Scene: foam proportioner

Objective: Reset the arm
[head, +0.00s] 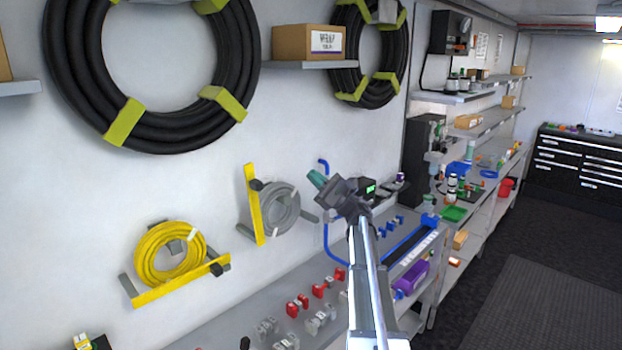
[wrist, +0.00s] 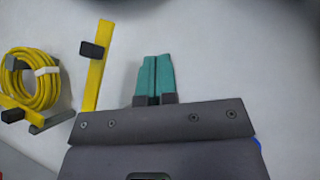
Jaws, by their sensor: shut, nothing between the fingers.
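My gripper (head: 317,178) is raised over the bench in the head view, in front of the white wall and to the right of the grey hose coil. Its teal fingers are together with nothing between them. In the wrist view the fingers (wrist: 154,80) point at the wall, side by side and touching. My arm reaches up from the bottom of the head view to the gripper. It hides part of the bench behind it.
A yellow hose coil (head: 166,252) and a grey hose coil (head: 273,208) hang on wall brackets. Large black hoses (head: 75,70) hang above. The bench (head: 240,337) holds red valves (head: 297,305), clear fittings and a purple item (head: 411,277). Open floor (head: 540,290) lies right.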

